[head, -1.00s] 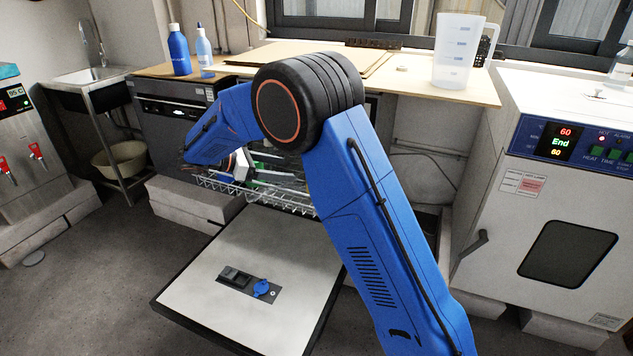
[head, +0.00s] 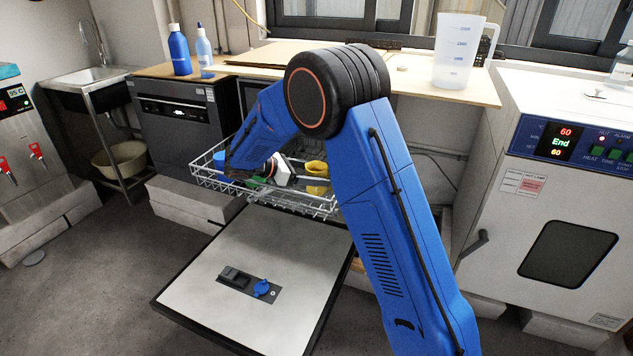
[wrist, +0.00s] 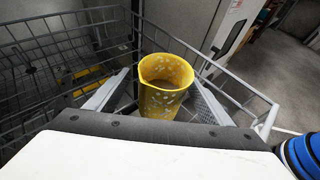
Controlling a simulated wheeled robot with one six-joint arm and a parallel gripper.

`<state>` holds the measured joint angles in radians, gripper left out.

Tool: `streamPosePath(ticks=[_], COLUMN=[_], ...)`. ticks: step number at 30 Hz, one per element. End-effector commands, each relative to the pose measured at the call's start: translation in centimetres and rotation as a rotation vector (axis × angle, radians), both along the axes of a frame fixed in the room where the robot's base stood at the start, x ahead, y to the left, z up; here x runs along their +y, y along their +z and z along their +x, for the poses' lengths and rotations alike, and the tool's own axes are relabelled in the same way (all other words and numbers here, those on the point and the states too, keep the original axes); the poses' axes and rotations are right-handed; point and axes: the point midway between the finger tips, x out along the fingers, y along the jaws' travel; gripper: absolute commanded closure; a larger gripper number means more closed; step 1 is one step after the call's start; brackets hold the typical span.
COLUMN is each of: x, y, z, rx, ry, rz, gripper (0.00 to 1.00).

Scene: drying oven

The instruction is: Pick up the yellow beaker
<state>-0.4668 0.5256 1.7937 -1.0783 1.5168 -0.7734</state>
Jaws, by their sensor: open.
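The yellow beaker (head: 317,177) stands in the right part of the pulled-out wire rack (head: 222,180) in the head view. In the wrist view the beaker (wrist: 163,88) is upright with its open mouth up, and whitish spots mark its wall. My gripper (wrist: 158,92) is open there, with one finger on the left of the beaker and one on the right. I cannot tell whether either finger touches it. The beaker's lowest part is hidden behind my gripper body. In the head view my gripper (head: 292,172) is just left of the beaker, partly hidden by my arm.
A blue item (head: 219,160) sits at the rack's left end, and a green item (head: 257,181) is near my gripper. The rack is above the open dishwasher door (head: 215,268). The rack wires (wrist: 268,117) rise close to the beaker. A drying oven (head: 555,200) stands at the right.

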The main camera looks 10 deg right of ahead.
Motion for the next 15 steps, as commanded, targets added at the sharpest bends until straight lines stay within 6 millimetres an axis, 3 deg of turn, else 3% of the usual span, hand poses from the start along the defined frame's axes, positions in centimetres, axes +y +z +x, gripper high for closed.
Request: streamPosePath(ticks=[9, 15], x=[-3.7, -4.4], y=[-1.5, -1.8], z=[0.1, 0.2], rx=[0.000, 0.000], ry=[-0.001, 0.000], rz=[0.000, 0.000], gripper=[0.26, 0.26])
